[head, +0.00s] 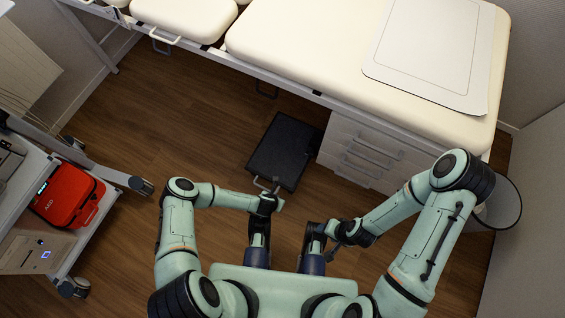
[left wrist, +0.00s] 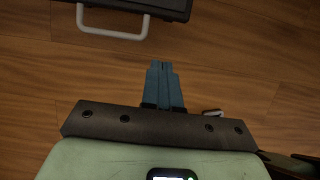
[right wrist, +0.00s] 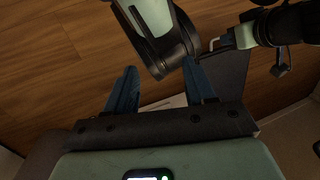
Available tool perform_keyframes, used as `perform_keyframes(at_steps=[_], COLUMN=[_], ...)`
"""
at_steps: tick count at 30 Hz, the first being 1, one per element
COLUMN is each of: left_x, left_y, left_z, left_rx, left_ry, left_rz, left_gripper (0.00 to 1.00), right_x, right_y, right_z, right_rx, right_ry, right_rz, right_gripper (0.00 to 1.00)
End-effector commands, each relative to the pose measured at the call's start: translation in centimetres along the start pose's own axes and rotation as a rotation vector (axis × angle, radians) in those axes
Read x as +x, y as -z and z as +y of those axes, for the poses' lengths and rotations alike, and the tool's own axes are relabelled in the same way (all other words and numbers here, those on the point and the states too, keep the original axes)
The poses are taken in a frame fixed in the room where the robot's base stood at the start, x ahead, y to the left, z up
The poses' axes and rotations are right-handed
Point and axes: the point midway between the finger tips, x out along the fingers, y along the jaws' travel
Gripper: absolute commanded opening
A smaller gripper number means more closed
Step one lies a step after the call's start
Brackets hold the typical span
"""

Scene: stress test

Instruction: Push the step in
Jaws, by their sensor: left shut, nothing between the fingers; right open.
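The step (head: 284,150) is a dark, flat-topped block on the floor, jutting out from beneath the exam table's front edge. A pale grey handle (left wrist: 113,33) is on its near side in the left wrist view. My left gripper (left wrist: 161,66) is shut and empty, with its blue fingers together. It is just in front of the step, with a strip of floor showing between fingertips and handle in the left wrist view. My right gripper (right wrist: 161,86) is open and empty. In the head view it is nearer my body, to the right; its fingers are hard to see there.
The cream exam table (head: 300,40) spans the back, with a white drawer unit (head: 362,155) right beside the step. A cart with a red AED bag (head: 68,200) stands at left. A round bin (head: 500,203) is at right. Wooden floor is clear left of the step.

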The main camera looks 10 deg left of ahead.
Motion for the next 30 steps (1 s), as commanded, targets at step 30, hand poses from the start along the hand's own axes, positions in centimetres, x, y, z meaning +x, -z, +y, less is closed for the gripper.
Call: perform_keyframes(at_steps=[30], left_x=[11.2], left_y=[-3.9], left_z=[0.0], left_rx=[0.001], left_ry=[-0.001], left_rz=[-0.001], left_gripper=[0.00], right_x=[6.7], right_y=[7.5], right_z=[4.0], right_rx=[0.040], right_ry=[-0.043], right_rz=[0.185], right_gripper=[0.54])
